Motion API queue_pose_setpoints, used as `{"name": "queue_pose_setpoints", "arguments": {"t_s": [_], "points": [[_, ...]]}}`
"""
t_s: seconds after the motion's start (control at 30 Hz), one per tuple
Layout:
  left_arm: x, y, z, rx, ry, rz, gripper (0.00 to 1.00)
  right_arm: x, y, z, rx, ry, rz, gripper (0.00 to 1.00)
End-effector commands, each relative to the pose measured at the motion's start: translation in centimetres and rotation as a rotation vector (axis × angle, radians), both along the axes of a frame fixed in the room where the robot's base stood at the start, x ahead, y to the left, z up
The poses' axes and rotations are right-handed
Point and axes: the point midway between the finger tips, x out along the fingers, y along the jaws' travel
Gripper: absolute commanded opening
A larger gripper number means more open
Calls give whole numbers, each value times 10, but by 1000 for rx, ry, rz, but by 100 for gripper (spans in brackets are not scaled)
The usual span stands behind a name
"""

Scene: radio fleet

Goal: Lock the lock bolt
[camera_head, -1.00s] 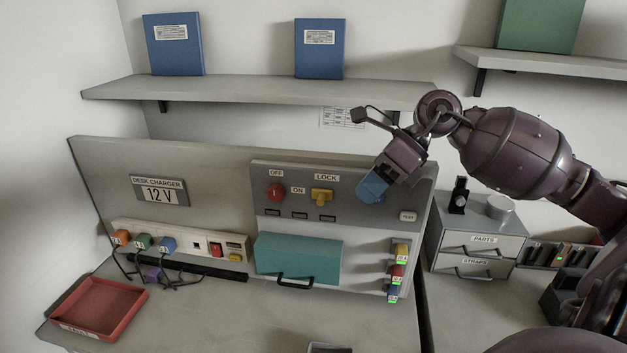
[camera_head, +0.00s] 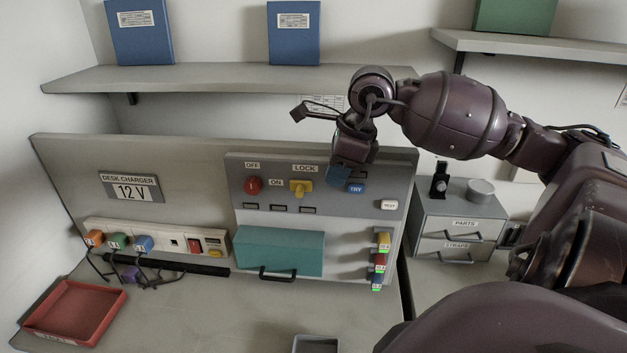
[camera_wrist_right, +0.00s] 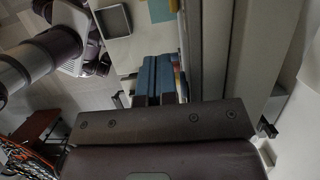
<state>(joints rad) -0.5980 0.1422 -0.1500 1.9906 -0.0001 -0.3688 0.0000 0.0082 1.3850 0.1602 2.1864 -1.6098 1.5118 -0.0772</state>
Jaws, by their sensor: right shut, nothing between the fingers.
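The lock bolt (camera_head: 301,188) is a yellow piece under the LOCK label on the grey panel (camera_head: 215,180), right of a red knob (camera_head: 253,186). My right gripper (camera_head: 338,176) is shut and empty, its blue fingertips right of the lock bolt and apart from it in the picture. The fingers partly cover the panel beside a blue 120V part (camera_head: 356,187). In the right wrist view the blue fingers (camera_wrist_right: 156,78) lie side by side; the lock bolt cannot be made out there. My left gripper is not identifiable in either view.
A teal box with a handle (camera_head: 280,250) sits below the lock bolt. A shelf (camera_head: 220,78) with blue binders runs above the panel. A red tray (camera_head: 75,310) lies on the desk; drawers (camera_head: 455,225) stand at right.

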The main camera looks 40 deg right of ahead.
Motion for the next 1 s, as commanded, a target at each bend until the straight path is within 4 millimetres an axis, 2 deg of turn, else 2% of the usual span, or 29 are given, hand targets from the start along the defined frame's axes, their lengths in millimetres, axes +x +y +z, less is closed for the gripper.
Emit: {"name": "queue_pose_setpoints", "arguments": {"t_s": [0.07, 0.5, 1.0], "points": [[0, 0, 0, 0, 0, 0, 43, 3, 4, -14, 4, 1, 1, 0], [-2, 1, 6, 1, 3, 1, 43, 29, 24, -17, 4, -1, 0, 0], [-2, 1, 7, 1, 3, 1, 43, 33, 27, -19, 1, 1, -1, 0]]}}
